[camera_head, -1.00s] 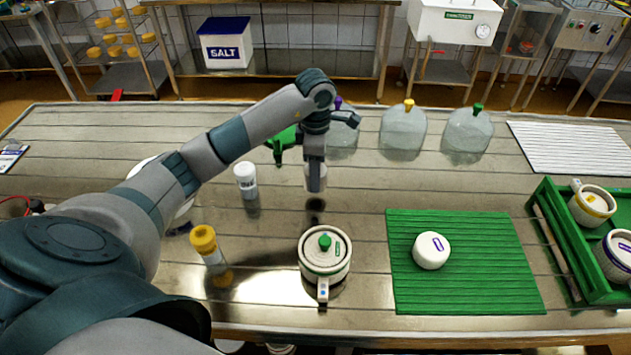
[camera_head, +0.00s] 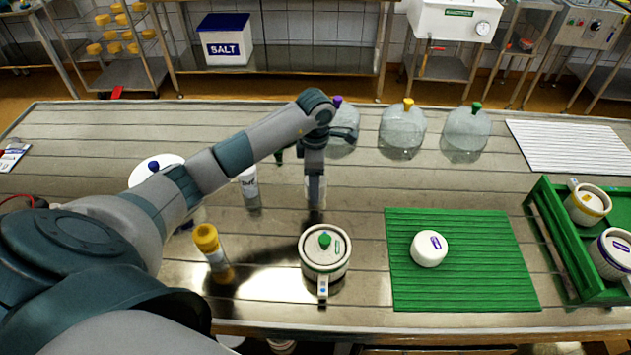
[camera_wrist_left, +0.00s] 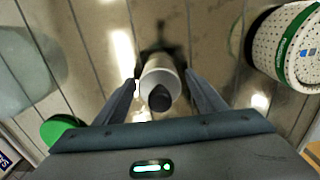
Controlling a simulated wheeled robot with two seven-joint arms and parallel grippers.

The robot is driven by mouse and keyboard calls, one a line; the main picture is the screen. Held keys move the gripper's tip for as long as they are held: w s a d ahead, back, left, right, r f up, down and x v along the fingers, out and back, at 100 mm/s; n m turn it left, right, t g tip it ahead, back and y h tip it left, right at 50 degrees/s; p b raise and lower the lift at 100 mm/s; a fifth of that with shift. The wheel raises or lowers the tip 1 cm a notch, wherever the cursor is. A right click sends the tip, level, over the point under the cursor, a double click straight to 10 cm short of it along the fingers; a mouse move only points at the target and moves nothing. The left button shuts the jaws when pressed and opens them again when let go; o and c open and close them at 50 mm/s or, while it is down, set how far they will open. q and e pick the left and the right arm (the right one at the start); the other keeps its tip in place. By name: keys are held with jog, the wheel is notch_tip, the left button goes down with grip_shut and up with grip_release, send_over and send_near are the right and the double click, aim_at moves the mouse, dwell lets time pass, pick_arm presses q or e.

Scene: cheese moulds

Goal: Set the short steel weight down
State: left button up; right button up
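The short steel weight (camera_head: 316,192) is a pale metal cylinder. In the left wrist view the weight (camera_wrist_left: 160,80) is seen from above, with a dark knob on top. The weight is upright and at or just above the steel table (camera_head: 280,225), behind the lidded white mould; exact contact is hard to tell. In the left wrist view my gripper (camera_wrist_left: 161,80) spans the cylinder. My right gripper is not in view.
The lidded mould (camera_head: 325,265) with a green knob stands in front of the weight. A green mat (camera_head: 460,285) bears a white cheese (camera_head: 429,248). A green crate (camera_head: 560,255) is at right.

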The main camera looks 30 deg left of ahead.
pick_arm(q)
jog(key=shift+r, duration=0.15)
jog(key=shift+r, duration=0.55)
notch_tip(320, 180, up, 9)
jog(key=b, duration=0.3)
jog(key=shift+r+b, duration=0.35)
jog(key=shift+r, duration=0.65)
jog(key=shift+d, duration=0.15)
